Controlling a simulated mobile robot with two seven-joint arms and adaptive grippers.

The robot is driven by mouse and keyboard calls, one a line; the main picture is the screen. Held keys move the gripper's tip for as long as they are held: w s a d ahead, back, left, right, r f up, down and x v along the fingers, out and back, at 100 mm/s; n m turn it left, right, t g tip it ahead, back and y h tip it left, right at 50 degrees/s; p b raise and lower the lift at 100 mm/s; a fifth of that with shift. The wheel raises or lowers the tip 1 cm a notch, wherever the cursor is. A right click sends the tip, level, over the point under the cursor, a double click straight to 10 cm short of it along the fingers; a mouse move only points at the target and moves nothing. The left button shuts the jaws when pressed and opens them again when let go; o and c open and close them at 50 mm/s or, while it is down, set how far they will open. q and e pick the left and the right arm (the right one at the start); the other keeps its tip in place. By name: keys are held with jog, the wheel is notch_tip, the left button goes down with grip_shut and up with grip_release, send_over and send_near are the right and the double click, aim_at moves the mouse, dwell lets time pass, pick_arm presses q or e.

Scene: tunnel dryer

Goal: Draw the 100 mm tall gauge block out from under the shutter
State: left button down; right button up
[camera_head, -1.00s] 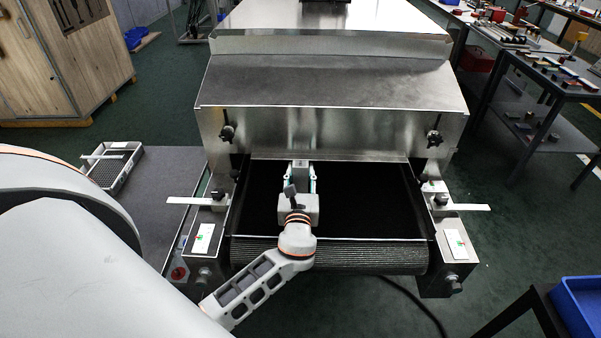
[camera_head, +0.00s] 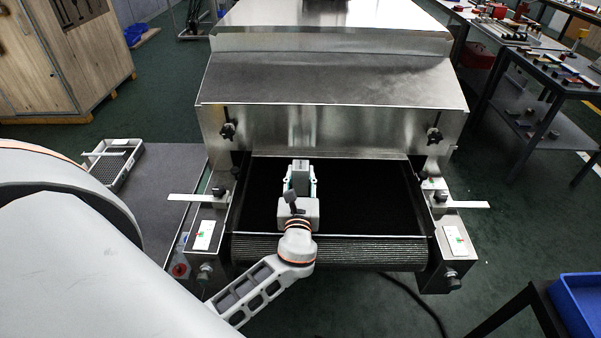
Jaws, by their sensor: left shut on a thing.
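The shutter (camera_head: 330,130) is the wide metal front plate across the dryer mouth, above the black belt (camera_head: 370,200). My left gripper (camera_head: 300,172) is over the belt, left of its middle, just in front of the shutter's lower edge. It is shut on the gauge block (camera_head: 300,165), of which only a small pale grey part shows between the fingers. The rest of the block is hidden by my gripper. A narrow dark strip shows between the block and the shutter edge, so they look apart. My right gripper is not in view.
Side rails with flat metal arms (camera_head: 195,198) and (camera_head: 462,205) flank the belt. Black knobs (camera_head: 227,131) and (camera_head: 434,136) sit on the shutter. A wire tray (camera_head: 112,165) lies on the left table. A blue bin (camera_head: 578,305) stands at lower right.

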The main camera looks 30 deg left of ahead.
aim_at(300, 180)
pick_arm(q)
jog(key=shift+s+d+f, duration=0.1)
jog(key=shift+s+d, duration=0.2)
jog(key=shift+s, duration=0.2)
jog(key=shift+s+d, duration=0.2)
jog(key=shift+s, duration=0.05)
jog(key=shift+s+d, duration=0.2)
jog(key=shift+s, duration=0.1)
jog(key=shift+s+d, duration=0.15)
jog(key=shift+s, duration=0.15)
jog(key=c, duration=1.4)
grip_release()
jog(key=shift+c, duration=0.2)
jog(key=shift+s, duration=0.15)
